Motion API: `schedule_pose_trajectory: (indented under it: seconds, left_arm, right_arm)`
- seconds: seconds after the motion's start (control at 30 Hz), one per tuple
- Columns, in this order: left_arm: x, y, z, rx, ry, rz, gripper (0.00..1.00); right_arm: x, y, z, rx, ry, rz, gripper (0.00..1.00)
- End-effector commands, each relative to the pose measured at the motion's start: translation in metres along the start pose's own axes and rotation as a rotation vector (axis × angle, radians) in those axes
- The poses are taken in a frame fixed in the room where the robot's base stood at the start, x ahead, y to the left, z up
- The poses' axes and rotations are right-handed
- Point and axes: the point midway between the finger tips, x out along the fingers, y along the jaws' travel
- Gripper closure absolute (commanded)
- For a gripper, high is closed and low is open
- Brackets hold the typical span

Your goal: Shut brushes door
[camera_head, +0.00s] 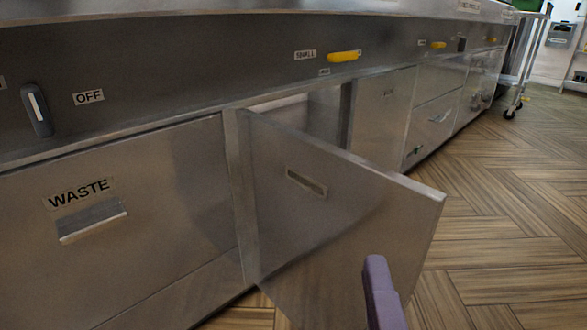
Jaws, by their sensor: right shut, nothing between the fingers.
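A steel cabinet door (340,215) stands open, swung out from its left edge into the room. Its face has a small slot or label (306,181) that I cannot read. My left gripper is not in view.
A shut drawer front marked WASTE (150,215) with a handle lies left of the door. Above are a dark knob (37,110) and a yellow handle (343,56). More shut fronts (381,110) run right. Wooden floor (500,220) is clear at right; a wheeled cart (519,75) stands far back.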

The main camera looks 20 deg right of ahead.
Motion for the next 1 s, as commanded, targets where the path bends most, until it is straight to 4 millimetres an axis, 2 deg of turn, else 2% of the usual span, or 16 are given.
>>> schedule_pose_trajectory:
  seconds: [0.2, 0.37, 0.4, 0.7, 1.0]
  left_arm:
    - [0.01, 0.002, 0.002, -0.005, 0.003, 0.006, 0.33]
    - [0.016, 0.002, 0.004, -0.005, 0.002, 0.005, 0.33]
    - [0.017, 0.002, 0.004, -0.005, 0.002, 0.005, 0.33]
    - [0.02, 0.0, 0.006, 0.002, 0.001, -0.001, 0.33]
    - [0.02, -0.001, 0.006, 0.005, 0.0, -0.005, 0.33]
  right_arm:
    - [0.048, -0.001, 0.001, 0.002, -0.003, 0.005, 1.0]
    - [0.081, -0.001, 0.001, 0.003, -0.004, 0.004, 1.0]
    - [0.086, -0.001, 0.006, -0.001, -0.003, 0.003, 1.0]
    - [0.106, -0.001, 0.028, 0.0, -0.002, -0.001, 1.0]
    - [0.107, -0.001, 0.029, 0.001, -0.002, -0.003, 1.0]
